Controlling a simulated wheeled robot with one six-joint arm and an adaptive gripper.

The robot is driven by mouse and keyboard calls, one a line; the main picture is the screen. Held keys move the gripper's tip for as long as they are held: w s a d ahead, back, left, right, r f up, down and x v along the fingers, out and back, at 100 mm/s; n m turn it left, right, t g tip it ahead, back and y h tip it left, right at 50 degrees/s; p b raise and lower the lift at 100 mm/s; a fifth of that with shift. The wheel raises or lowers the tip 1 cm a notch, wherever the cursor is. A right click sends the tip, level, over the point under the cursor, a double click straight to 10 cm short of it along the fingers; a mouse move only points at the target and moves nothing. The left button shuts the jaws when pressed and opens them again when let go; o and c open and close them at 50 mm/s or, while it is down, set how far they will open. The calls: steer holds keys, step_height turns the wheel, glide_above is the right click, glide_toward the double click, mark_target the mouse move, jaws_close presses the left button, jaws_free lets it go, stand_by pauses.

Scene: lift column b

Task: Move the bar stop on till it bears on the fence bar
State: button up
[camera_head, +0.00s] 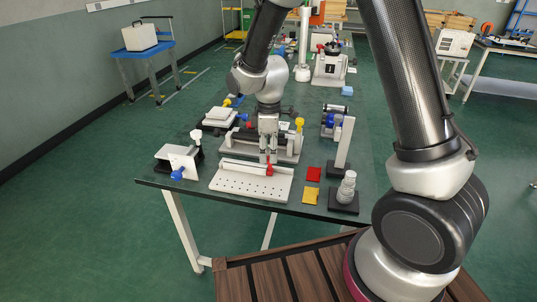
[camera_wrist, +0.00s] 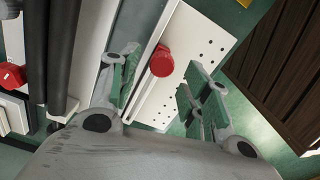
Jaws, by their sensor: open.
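The red bar stop (camera_head: 269,169) is at the right part of a white perforated plate (camera_head: 240,186) near the table's front edge. In the wrist view the bar stop (camera_wrist: 161,63) shows a round red head beside a long pale bar, which I take for the fence bar (camera_wrist: 150,30). The fence bar (camera_head: 240,168) runs along the back of the plate in the head view. Whether the stop touches the bar is unclear. My gripper (camera_head: 268,154) points down just above and behind the stop. In the wrist view my gripper (camera_wrist: 166,88) is open, its fingers apart on either side of the red head.
A white block with a blue knob (camera_head: 177,163) stands left of the plate. Another fixture (camera_head: 285,145) stands close behind my gripper.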

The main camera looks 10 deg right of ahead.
step_height(320, 180, up, 10)
stand_by(0.3)
steer(key=s+d+r+m+t, duration=0.2)
steer(key=s+d+r+m, duration=0.5)
steer(key=s+d, duration=0.3)
steer(key=s+d+r+m+t, duration=0.2)
steer(key=s+d+r+m, duration=0.5)
steer(key=s+d, duration=0.3)
steer(key=s, duration=0.3)
steer(key=shift+d+r+m, duration=0.25)
steer(key=shift+d+m, duration=0.05)
steer(key=shift+m, duration=0.1)
